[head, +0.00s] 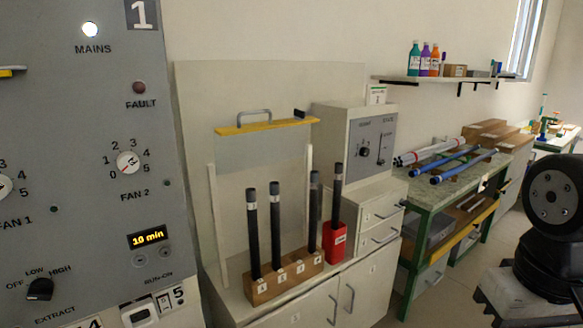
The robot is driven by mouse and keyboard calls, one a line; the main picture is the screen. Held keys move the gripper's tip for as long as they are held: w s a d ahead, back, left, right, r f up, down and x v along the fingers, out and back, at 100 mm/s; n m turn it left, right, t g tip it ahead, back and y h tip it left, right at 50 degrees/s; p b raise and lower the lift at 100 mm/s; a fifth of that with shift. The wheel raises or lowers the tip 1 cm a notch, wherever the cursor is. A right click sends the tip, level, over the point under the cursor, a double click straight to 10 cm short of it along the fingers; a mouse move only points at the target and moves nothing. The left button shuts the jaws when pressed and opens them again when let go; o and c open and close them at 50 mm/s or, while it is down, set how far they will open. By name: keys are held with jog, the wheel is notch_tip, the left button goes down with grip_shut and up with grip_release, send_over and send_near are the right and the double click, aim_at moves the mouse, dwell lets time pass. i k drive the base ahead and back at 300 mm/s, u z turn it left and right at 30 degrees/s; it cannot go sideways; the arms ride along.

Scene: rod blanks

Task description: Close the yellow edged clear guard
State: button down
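The yellow edged clear guard shows in the head view by its yellow edge bar (265,127), with a grey handle (254,117) on it. The bar sits high, near the tops of two pale upright posts (216,220), well above the wooden rod block (287,279). The space below the bar is open in front of the rods. The clear sheet itself is hard to make out against the pale backing. My gripper is not in view; only a dark part of my arm shows at the right edge.
Black rods (275,230) stand upright in the wooden block, and one stands in a red holder (336,243) on the cabinet. A grey control panel (85,200) fills the left. A control box (360,140) stands to the right. A green-framed bench (450,175) holds blue and white tubes.

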aim_at(239, 129)
jog(key=k, duration=0.65)
jog(key=u, duration=0.7)
jog(key=i, duration=1.6)
jog(key=z, duration=0.25)
